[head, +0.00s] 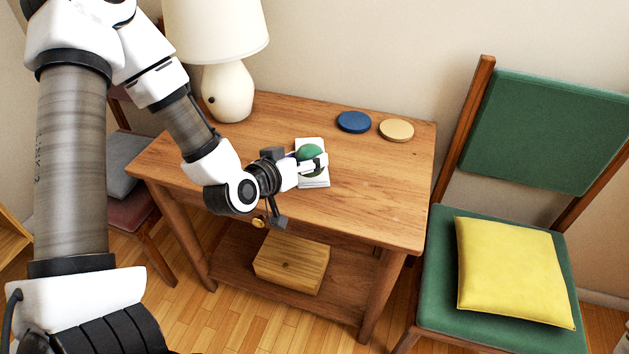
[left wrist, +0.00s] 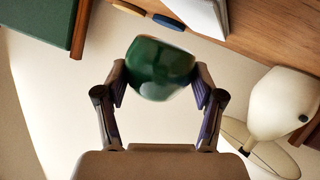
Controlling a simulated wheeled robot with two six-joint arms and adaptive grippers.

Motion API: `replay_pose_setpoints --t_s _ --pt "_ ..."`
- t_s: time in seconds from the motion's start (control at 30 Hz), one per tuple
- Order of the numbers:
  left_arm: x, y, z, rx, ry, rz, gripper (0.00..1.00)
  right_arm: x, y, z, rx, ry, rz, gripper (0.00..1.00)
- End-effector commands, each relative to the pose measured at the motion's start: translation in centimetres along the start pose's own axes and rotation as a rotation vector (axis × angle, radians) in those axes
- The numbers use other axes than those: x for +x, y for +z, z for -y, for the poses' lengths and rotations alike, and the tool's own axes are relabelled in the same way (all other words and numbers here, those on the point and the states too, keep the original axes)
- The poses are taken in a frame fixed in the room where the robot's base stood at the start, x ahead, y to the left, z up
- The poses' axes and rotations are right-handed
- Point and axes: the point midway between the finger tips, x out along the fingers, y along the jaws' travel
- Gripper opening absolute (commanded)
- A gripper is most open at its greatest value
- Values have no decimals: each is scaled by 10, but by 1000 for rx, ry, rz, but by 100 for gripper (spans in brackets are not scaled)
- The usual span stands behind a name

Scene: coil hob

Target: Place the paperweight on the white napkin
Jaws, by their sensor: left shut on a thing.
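The green, rounded paperweight (head: 311,153) is between the fingers of my left gripper (head: 312,162), which is shut on it. In the left wrist view the paperweight (left wrist: 160,70) sits between both fingers of the gripper (left wrist: 160,82). The white napkin (head: 314,182) lies on the wooden table, and the gripper and paperweight cover part of it in the head view. In the left wrist view the napkin (left wrist: 198,14) shows at the top, apart from the paperweight. The paperweight appears held above the table. My right gripper is not in view.
A blue disc (head: 353,122) and a tan disc (head: 396,130) lie at the back of the table (head: 385,200). A lamp (head: 228,92) stands at the back left. A green chair with a yellow cushion (head: 513,270) is at right. The table's right front is clear.

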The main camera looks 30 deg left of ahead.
Motion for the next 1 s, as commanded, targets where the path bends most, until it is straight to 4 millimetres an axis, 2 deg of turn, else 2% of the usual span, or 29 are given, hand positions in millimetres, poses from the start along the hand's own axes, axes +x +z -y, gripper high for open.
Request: replay_pose_setpoints --t_s 0.03,0.1,0.23,0.4,0.47,0.8,0.83,0.9,1.0 --pt "16 -6 1 12 -1 -6 13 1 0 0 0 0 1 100" --pt "32 -11 2 11 -2 -6 13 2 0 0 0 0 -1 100" --pt "48 -15 4 6 -2 -2 13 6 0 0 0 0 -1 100" --pt "60 12 14 4 -2 0 13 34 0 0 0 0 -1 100" --pt "62 17 15 4 -2 -1 13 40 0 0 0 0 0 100" --pt "62 17 15 5 -2 -1 13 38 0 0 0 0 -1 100" --pt "62 17 15 5 -3 0 72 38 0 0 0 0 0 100" --pt "61 16 15 5 -2 0 93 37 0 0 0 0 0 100" --pt "61 16 15 5 -2 0 93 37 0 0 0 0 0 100"
